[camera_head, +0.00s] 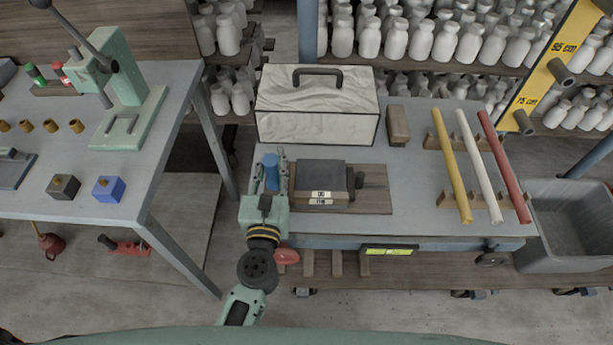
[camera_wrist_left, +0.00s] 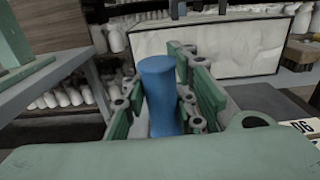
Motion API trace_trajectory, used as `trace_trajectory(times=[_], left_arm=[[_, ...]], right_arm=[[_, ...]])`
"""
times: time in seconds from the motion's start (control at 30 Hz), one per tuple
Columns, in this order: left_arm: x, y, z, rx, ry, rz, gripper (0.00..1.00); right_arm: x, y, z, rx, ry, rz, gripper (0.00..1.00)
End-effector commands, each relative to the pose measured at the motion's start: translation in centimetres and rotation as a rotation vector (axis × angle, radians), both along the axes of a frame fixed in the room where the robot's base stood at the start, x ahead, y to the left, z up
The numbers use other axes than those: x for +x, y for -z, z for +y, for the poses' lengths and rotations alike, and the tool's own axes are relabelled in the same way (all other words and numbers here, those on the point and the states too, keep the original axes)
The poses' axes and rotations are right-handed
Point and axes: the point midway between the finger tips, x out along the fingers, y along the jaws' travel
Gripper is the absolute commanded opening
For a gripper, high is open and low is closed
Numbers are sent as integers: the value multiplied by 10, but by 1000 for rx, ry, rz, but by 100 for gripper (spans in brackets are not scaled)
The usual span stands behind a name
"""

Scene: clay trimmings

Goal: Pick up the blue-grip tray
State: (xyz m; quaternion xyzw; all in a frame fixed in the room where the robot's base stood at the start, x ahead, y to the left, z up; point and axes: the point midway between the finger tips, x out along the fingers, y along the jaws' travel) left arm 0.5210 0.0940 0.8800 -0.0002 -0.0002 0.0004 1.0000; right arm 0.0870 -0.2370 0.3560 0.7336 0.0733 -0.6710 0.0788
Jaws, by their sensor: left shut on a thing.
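The tray (camera_head: 320,173) is dark grey with white labels on its front edge, and it rests on a brown wooden board (camera_head: 376,200) on the grey bench. The upright blue grip (camera_head: 271,170) is at the tray's left side; it also shows in the left wrist view (camera_wrist_left: 157,95). My left gripper (camera_head: 270,180) has its green fingers shut on the blue grip, one on each side; they show in the left wrist view too (camera_wrist_left: 160,105). The fingers hide where the grip joins the tray. My right gripper is out of view.
A pale marbled box (camera_head: 316,117) with a dark handle stands behind the tray. A small brown block (camera_head: 398,125) and yellow, white and red rods (camera_head: 452,165) on wooden holders lie to the right. A second bench (camera_head: 160,180) with a green press is at the left.

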Motion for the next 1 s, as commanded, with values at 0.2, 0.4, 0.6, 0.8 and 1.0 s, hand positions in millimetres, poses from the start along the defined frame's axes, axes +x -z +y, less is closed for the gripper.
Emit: trace_trajectory(times=[0.2, 0.4, 0.6, 0.8, 1.0], left_arm=[[0, -9, 0, -3, 0, -3, 0], [1, -30, 0, -4, 0, -4, 0], [1, -62, 0, -4, 0, -3, 0], [1, -92, -1, -5, 0, -3, 0], [1, -98, -1, -5, 1, -2, 0]], right_arm=[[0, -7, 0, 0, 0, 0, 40], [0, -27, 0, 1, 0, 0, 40], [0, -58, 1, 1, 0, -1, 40], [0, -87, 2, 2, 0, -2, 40], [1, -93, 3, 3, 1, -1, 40]])
